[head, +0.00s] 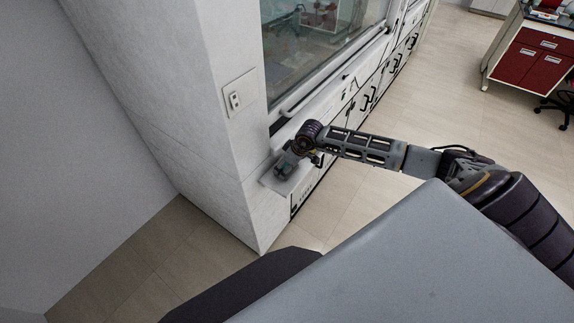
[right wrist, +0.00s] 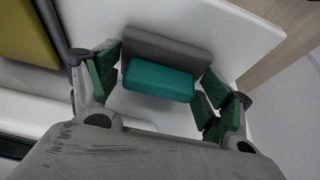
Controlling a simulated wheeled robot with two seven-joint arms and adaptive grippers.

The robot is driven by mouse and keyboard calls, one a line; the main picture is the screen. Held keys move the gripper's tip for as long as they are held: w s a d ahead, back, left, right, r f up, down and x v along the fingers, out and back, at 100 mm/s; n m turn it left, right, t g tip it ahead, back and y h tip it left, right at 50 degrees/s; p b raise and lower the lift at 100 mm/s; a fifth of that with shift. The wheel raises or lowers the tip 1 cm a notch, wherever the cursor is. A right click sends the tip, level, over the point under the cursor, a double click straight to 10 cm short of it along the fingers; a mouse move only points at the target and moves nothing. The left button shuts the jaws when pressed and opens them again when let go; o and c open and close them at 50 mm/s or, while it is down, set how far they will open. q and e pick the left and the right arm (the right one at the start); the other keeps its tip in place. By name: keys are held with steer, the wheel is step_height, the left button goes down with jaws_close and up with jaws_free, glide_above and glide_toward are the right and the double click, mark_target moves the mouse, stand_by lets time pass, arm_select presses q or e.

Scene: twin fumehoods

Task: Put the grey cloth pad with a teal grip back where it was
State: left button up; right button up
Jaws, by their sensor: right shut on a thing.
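The grey cloth pad (right wrist: 180,53) with its teal grip (right wrist: 158,80) lies between the fingers of my right gripper (right wrist: 160,88) in the right wrist view. The gripper is shut on it, green finger pads on either side. In the head view my right gripper (head: 288,163) is small and dark, at a pale ledge (head: 270,182) beside the white wall corner. There the pad is mostly hidden and hard to make out. Whether it touches the surface beneath I cannot tell. My left gripper is not in view.
A white wall pillar (head: 170,90) with a socket plate (head: 238,92) stands left of the hand. The fumehood glass (head: 320,45) is behind it. An olive-yellow thing (right wrist: 27,40) lies left in the right wrist view. A red cabinet (head: 535,62) stands far right; open floor lies between.

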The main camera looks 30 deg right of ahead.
steer(key=shift+f, duration=0.1)
steer(key=o, duration=0.9)
steer(key=shift+r, duration=0.2)
steer(key=shift+b+v, duration=0.65)
steer(key=shift+v, duration=5.25)
